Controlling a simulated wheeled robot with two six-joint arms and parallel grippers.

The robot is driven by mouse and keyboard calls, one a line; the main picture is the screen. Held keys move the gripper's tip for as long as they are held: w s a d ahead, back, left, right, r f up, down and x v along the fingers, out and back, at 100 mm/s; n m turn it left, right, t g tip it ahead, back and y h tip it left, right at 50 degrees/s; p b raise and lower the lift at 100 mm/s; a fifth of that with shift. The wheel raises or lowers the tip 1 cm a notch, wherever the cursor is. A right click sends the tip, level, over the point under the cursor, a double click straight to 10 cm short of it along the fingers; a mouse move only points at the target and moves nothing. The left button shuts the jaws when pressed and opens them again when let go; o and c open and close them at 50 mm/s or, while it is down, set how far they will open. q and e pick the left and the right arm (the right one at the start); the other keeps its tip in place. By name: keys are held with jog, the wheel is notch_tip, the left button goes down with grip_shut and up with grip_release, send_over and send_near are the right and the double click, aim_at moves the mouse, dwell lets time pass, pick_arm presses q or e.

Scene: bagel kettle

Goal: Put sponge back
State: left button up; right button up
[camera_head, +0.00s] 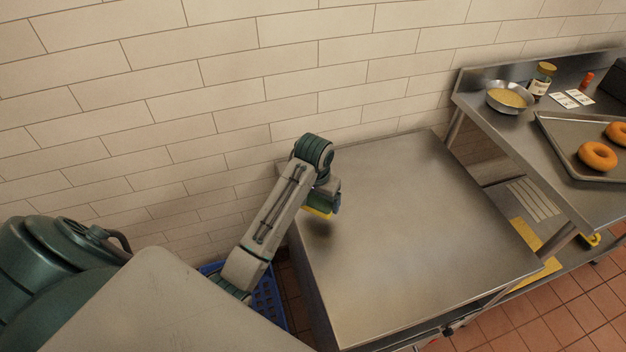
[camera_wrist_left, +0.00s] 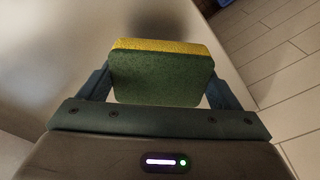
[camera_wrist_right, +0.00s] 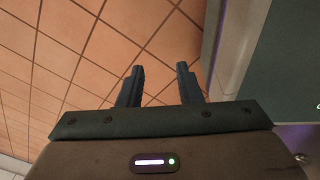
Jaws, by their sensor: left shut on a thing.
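The sponge, yellow on one side and dark green on the other, shows between my left fingers in the left wrist view (camera_wrist_left: 160,78). My left gripper (camera_wrist_left: 165,88) is shut on it. In the head view a yellow edge of the sponge (camera_head: 317,213) shows under my left gripper (camera_head: 325,207), over the back left part of the steel table (camera_head: 420,230). A dark shadow lies on the top just below it; I cannot tell whether the sponge touches. My right gripper (camera_wrist_right: 158,85) is open and empty above the tiled floor in the right wrist view.
A higher steel counter (camera_head: 530,140) on the right holds a tray (camera_head: 560,140) with orange bagels (camera_head: 597,156), a bowl (camera_head: 509,98) and a jar (camera_head: 541,80). A blue crate (camera_head: 268,300) is on the floor at left. The steel table top is otherwise clear. A tiled wall stands behind.

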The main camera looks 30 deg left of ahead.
pick_arm(q)
jog(key=shift+s+a, duration=0.1)
jog(key=shift+a, duration=0.15)
jog(key=shift+w+a, duration=0.25)
jog(key=shift+w, duration=0.05)
jog(key=w, duration=0.2)
jog(key=w+a, duration=0.1)
jog(key=w, duration=0.2)
jog(key=w+a+p, duration=0.1)
jog(key=w, duration=0.1)
jog(key=shift+w+a+f, duration=0.25)
jog(key=shift+w+f, duration=0.05)
jog(key=w, duration=0.2)
jog(key=w+a, duration=0.1)
jog(key=w, duration=0.1)
jog(key=w+a, duration=0.1)
jog(key=w, duration=0.1)
jog(key=shift+w+f+p, duration=0.1)
jog(key=shift+f+p, duration=0.25)
jog(key=shift+f, duration=0.05)
jog(key=shift+w+f, duration=0.1)
jog(key=shift+w, duration=0.05)
notch_tip(320, 180, down, 3)
jog(key=shift+r+p, duration=0.1)
jog(key=shift+p, duration=0.35)
jog(key=shift+f, duration=0.4)
pick_arm(e)
jog(key=shift+s+a+r, duration=0.1)
jog(key=shift+a+r, duration=0.25)
jog(key=shift+r, duration=0.45)
